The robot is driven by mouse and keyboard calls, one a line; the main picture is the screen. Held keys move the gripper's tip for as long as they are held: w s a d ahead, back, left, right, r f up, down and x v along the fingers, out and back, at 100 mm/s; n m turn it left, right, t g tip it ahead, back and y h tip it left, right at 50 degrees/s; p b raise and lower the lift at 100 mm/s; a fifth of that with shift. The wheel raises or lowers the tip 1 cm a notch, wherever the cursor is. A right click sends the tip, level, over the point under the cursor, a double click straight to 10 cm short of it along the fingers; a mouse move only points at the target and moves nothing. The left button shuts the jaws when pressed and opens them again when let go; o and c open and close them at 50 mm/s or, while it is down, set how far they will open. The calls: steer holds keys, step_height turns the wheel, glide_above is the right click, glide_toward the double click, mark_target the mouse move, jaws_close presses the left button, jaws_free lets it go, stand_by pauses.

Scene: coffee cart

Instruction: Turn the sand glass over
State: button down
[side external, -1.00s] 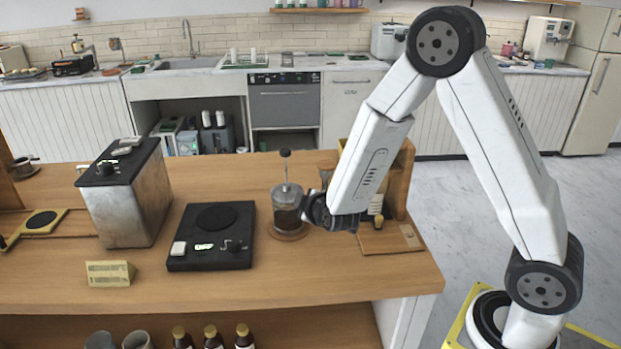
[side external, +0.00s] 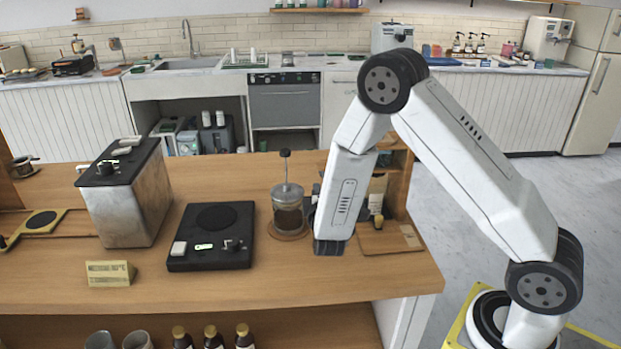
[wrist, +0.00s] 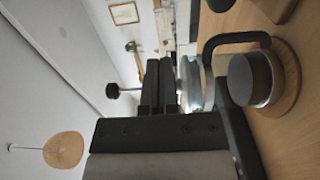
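The sand glass cannot be made out in either current view; my forearm covers the counter area right of the French press in the side view. My gripper (wrist: 159,88) shows in the wrist view as two dark fingers side by side, nearly touching, with nothing visible between them. In the side view my gripper is mostly hidden behind my arm, close to the right of the French press (side external: 288,212). The French press also shows sideways in the wrist view (wrist: 196,82), just beyond the fingers.
The French press stands upright on a round wooden coaster (side external: 289,236). A black scale (side external: 211,255) and a metal machine (side external: 130,205) stand to its left. A wooden shelf unit (side external: 398,190) is at the right. The counter front (side external: 300,283) is clear apart from a small sign (side external: 110,273).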

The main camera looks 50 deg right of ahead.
steer(key=x, duration=0.9)
steer(key=shift+w+d, duration=0.25)
